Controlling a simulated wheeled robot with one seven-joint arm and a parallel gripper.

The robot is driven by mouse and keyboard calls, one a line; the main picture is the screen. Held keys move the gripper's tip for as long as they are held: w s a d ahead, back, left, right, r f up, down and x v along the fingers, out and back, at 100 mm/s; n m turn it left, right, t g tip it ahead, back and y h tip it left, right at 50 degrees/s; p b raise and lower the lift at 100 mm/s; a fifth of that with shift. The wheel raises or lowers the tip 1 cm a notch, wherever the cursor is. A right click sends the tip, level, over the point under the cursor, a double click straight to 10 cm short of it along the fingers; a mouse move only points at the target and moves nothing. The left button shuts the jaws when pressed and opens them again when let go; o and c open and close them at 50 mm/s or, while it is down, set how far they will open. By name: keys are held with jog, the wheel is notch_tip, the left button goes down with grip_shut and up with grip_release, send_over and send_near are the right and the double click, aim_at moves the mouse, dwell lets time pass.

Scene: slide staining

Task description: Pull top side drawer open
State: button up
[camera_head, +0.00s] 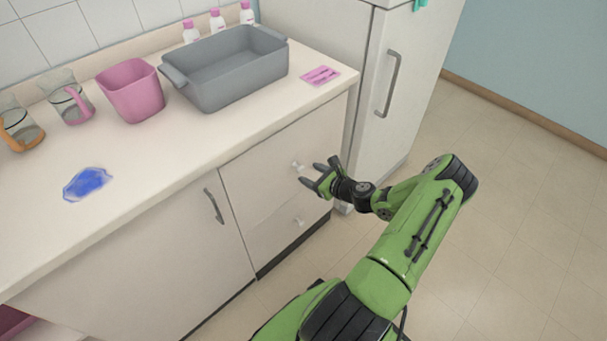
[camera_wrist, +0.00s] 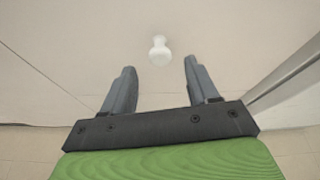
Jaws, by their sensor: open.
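The top drawer (camera_head: 270,160) is a cream front under the counter's right end, and it looks shut. Its small white round knob (camera_head: 297,165) also shows in the wrist view (camera_wrist: 159,50), just beyond and between my fingertips. My green and black gripper (camera_head: 309,174) is open and empty in front of the drawer, with its two grey fingers apart on either side of the knob's line in the wrist view (camera_wrist: 158,72). I see no contact with the knob.
A tall white cabinet (camera_head: 400,85) with a long handle (camera_head: 388,84) stands right of the drawers. A cupboard door with a handle (camera_head: 213,206) is to the left. The counter (camera_head: 150,175) holds a grey basin (camera_head: 230,75) and a pink bin (camera_head: 133,90). Floor at right (camera_head: 510,200) is clear.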

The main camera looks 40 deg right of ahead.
aim_at(302, 170)
jog(key=b+x, duration=0.1)
jog(key=x, duration=0.3)
jog(key=shift+w+f, duration=0.2)
jog(key=shift+w, duration=0.15)
grip_shut()
